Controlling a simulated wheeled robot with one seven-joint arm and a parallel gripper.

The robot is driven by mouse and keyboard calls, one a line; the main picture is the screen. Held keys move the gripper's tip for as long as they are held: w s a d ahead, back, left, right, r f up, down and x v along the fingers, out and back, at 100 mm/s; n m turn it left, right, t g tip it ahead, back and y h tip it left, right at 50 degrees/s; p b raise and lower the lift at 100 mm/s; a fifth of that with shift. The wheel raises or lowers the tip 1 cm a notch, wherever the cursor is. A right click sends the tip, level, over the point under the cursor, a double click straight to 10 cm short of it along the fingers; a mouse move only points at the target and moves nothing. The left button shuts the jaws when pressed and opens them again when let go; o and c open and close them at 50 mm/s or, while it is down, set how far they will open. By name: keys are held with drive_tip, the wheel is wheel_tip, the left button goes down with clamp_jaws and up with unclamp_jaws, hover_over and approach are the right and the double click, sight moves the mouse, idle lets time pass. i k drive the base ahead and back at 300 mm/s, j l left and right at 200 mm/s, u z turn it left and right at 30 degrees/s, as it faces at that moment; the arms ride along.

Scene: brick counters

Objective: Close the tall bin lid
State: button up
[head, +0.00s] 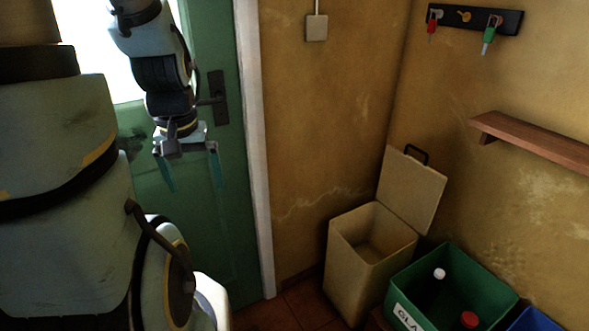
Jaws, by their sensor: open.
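The tall bin (345,269) is a beige box in the corner, to the right of the door. Its lid (413,186) stands open, raised and tilted back toward the right wall, with a dark handle (416,154) at its top edge. The inside of the bin shows and looks empty. My gripper (191,172) hangs in front of the green door at the upper left, well apart from the bin and higher up. Its two teal fingers point down and are spread, with nothing between them.
A green crate (477,269) with a label and bottles stands right of the bin, and a blue container (535,321) beside it. A wooden shelf (535,142) and a key rack (475,17) are on the right wall. The green door (228,215) is at left.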

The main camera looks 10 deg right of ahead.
sight(412, 190)
drive_tip(key=z, duration=1.15)
